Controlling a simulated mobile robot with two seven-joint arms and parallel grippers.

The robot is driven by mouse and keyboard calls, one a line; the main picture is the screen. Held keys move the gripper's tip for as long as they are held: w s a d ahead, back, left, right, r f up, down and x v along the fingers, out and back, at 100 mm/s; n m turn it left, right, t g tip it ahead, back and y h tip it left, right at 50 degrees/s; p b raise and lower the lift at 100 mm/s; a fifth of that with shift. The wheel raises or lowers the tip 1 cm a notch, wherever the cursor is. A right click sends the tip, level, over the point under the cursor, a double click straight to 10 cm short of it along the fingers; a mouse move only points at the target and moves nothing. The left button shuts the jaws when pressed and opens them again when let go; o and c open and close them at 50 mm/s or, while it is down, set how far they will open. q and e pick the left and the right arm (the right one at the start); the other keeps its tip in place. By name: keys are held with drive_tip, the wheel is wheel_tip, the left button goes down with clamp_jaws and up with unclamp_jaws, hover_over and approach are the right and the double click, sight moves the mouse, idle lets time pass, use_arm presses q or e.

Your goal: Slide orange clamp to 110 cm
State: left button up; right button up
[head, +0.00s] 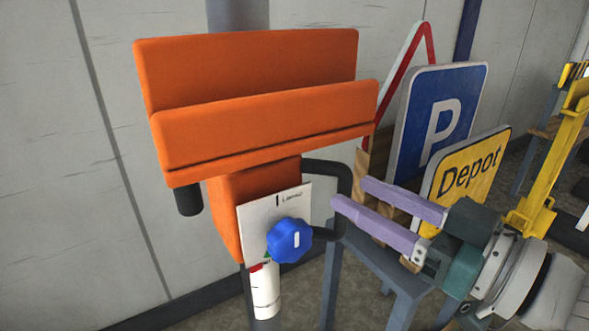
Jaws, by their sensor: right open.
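The orange clamp (228,205) sits on a vertical grey post (238,14). Its wide orange upper part (255,130) fills the upper middle of the head view. A white plate on its front carries a blue knob (289,240), and a black loop handle (345,185) sticks out to the right. A white scale (264,290) with red and green marks shows below the plate; its numbers are not readable. My right gripper (347,190) is open, its two lilac fingers pointing left at the handle. Whether they touch it cannot be told. My left gripper is not in view.
A blue P sign (436,122), a yellow Depot sign (466,173) and a red-edged triangular sign (408,65) stand on a grey-blue stand (385,262) behind my right gripper. A yellow frame (548,165) stands at the far right. A grey wall is behind.

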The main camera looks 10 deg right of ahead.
sight(350, 190)
drive_tip(key=shift+b+x, duration=0.3)
drive_tip(key=shift+x, duration=1.6)
drive_tip(key=shift+s, duration=0.1)
clamp_jaws()
